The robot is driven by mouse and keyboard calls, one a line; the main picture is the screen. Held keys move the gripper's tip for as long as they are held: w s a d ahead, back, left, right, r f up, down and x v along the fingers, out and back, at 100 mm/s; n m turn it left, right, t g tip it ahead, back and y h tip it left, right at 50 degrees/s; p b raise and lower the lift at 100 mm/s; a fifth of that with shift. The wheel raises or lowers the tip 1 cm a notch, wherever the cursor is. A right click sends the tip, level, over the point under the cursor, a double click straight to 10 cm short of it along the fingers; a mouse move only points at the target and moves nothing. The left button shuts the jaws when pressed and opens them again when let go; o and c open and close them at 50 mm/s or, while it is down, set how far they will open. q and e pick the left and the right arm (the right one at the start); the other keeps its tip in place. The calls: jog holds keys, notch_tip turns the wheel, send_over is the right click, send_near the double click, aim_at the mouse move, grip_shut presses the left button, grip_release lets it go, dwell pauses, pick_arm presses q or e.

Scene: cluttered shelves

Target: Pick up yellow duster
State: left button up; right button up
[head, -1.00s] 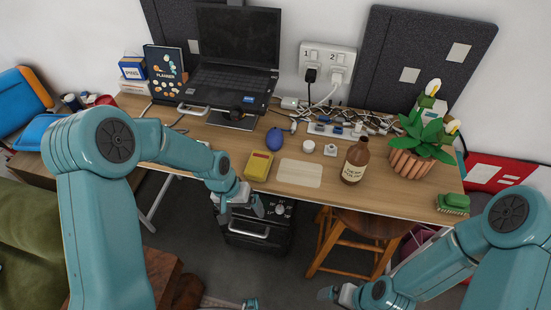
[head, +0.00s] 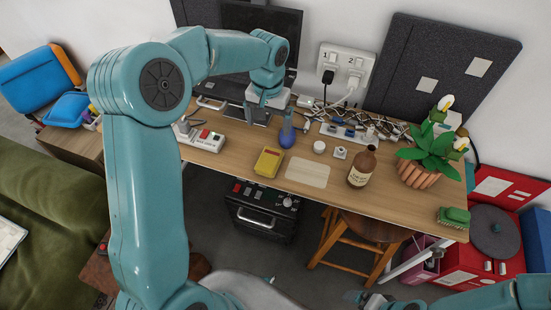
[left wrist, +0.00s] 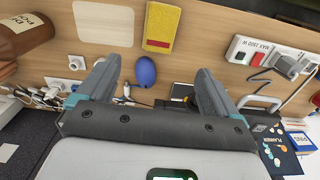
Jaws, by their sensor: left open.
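The yellow duster (head: 268,162), a flat yellow block with a red edge, lies on the wooden desk near its front edge. In the left wrist view the duster (left wrist: 160,28) shows at the top, beyond the fingertips. My left gripper (head: 268,118) is open and empty, farther back over the desk than the duster and apart from it. In the left wrist view its fingers (left wrist: 156,72) are spread, with a blue egg-shaped object (left wrist: 146,72) showing between them. My right gripper (head: 358,297) is low at the bottom edge, mostly cut off; its jaws are unclear.
A pale rectangular pad (head: 307,173) and a brown bottle (head: 362,167) stand to the duster's right. A power strip (head: 204,140) lies to its left. A plant (head: 430,155) and a green brush (head: 454,217) are at the right.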

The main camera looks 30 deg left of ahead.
pick_arm(q)
send_over(269, 158)
notch_tip(269, 158, down, 9)
jog(key=shift+s+f, duration=0.1)
jog(key=f+p, duration=0.1)
jog(key=f, duration=0.5)
jog(key=shift+w+f, duration=0.15)
jog(key=shift+w, duration=0.05)
jog(key=c, duration=1.1)
